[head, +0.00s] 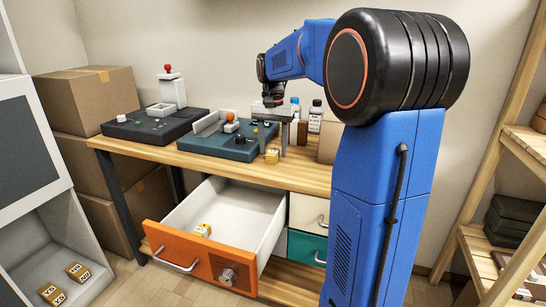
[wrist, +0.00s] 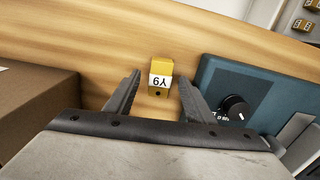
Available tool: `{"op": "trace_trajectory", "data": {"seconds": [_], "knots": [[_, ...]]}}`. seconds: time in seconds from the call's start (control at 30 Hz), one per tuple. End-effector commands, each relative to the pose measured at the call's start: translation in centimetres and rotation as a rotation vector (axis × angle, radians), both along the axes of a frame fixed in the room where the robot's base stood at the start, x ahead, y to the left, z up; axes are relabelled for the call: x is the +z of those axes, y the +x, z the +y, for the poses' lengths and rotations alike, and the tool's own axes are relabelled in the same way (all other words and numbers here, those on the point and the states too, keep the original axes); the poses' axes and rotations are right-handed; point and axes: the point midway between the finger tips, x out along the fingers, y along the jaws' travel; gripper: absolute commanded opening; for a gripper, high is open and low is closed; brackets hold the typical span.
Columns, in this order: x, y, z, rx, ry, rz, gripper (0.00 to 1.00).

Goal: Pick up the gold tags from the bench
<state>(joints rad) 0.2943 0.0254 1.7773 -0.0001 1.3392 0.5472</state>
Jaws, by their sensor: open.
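One gold tag (head: 272,156) lies on the wooden bench (head: 300,174) near its front edge. In the wrist view this gold tag (wrist: 160,70) shows a white label with upside-down writing. My gripper (head: 277,148) is above the bench, pointing down at the tag. In the wrist view my gripper (wrist: 160,84) is open, with one finger on each side of the tag and gaps between. I cannot tell how far the fingertips are above the bench.
A teal press base (head: 225,143) stands close beside the tag; its black knob (wrist: 236,107) is near my right finger. More gold tags (head: 77,271) lie in a white unit at left. Bottles (head: 315,115) stand behind.

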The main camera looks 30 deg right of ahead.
Motion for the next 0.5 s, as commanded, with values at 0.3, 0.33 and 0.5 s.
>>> {"op": "trace_trajectory", "data": {"seconds": [0.3, 0.33, 0.5], "knots": [[-0.38, -0.01, 0.0, 0.0, 0.0, 0.0, 0.44], [-0.38, -0.02, 0.01, 0.0, 0.0, 0.0, 0.37], [-0.37, -0.01, 0.0, 0.0, 0.0, 0.0, 0.04]]}}
